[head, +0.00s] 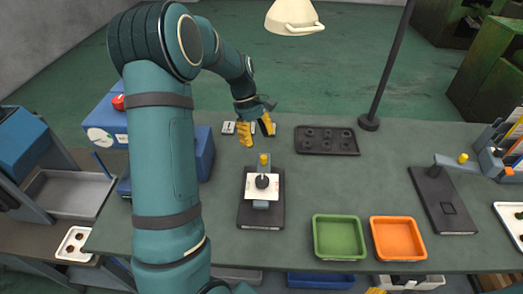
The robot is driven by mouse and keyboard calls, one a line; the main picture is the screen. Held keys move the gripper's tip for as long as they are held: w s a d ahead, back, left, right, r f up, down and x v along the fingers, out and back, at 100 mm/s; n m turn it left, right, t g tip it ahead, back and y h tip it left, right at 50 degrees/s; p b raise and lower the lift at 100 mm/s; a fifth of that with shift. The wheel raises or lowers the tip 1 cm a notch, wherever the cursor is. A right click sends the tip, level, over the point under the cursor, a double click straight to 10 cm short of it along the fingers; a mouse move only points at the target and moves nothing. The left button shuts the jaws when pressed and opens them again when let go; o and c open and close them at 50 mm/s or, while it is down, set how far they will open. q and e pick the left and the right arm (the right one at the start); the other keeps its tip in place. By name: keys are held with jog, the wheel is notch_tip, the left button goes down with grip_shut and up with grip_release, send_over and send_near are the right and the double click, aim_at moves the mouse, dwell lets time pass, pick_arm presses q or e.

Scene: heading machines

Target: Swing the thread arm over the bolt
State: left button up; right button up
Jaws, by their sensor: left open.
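My left gripper (257,130), with yellow fingers, hangs open and empty above the table, just behind the central fixture. This fixture has a dark base (262,218), a white plate (247,186) with a dark round piece (262,181) on it, and a yellow knob (263,160) at its back. A second fixture (446,195) at the right has a grey arm (449,161) with a yellow knob (463,158), pointing right. I cannot tell which arm is the thread arm, or make out the bolt. A yellow tip (375,290) at the bottom edge may be my right gripper, mostly cut off.
A dark tray (327,140) with several round sockets lies at the back. A green tray (339,257) and an orange tray (398,257) stand at the front. A lamp post (385,75) rises behind. Blue machinery (205,150) is at the left.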

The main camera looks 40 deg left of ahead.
pick_arm(q)
jog(key=shift+v, duration=2.35)
